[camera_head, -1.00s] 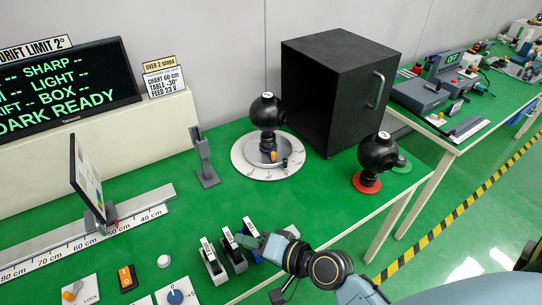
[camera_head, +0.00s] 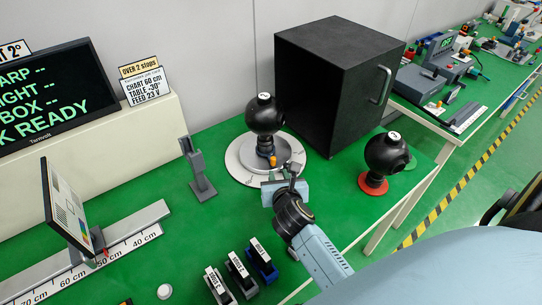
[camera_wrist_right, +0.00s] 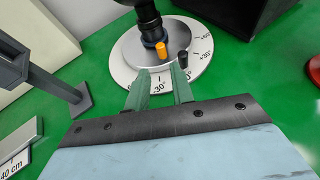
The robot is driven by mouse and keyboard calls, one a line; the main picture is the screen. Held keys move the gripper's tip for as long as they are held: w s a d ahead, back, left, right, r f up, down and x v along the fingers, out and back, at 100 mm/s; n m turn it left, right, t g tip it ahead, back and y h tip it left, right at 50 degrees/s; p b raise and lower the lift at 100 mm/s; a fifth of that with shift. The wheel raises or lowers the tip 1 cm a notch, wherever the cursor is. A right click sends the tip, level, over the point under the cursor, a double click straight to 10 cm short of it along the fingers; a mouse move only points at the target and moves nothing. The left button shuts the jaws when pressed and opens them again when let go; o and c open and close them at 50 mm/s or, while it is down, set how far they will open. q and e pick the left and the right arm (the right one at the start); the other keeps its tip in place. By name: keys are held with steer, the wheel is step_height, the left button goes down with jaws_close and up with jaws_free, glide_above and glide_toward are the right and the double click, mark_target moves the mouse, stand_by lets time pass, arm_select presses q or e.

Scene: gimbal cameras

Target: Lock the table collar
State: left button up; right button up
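The round white turntable (camera_head: 240,167) with a degree scale stands mid-table, a black ball-shaped camera (camera_head: 264,115) numbered 1 on its post. At its base are an orange knob (camera_wrist_right: 161,50) and a small black knob (camera_wrist_right: 183,59). Which part is the table collar I cannot tell for sure. My right gripper (camera_head: 284,184) is at the turntable's front edge. In the right wrist view its two greenish fingers (camera_wrist_right: 160,76) are apart, with nothing between them, over the -30° part of the scale, just short of the knobs. My left gripper is not in view.
A black box (camera_head: 335,85) stands behind the turntable. A second black ball camera (camera_head: 385,155) sits on a red base at right. A grey stand (camera_head: 198,170) is at left. Several labelled clamps (camera_head: 240,270) lie at the front. A sign (camera_head: 145,83) reads table -30°.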

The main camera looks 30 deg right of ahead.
mark_target(274, 160)
steer(key=b+x, duration=0.2)
steer(key=x, duration=0.9)
steer(key=shift+w+d+f+b, duration=0.1)
steer(key=shift+w+d+b, duration=0.05)
steer(key=shift+w+b, duration=0.2)
steer(key=shift+w+d+f, duration=0.1)
steer(key=shift+w+d, duration=0.05)
steer(key=shift+w, duration=0.1)
jaws_close()
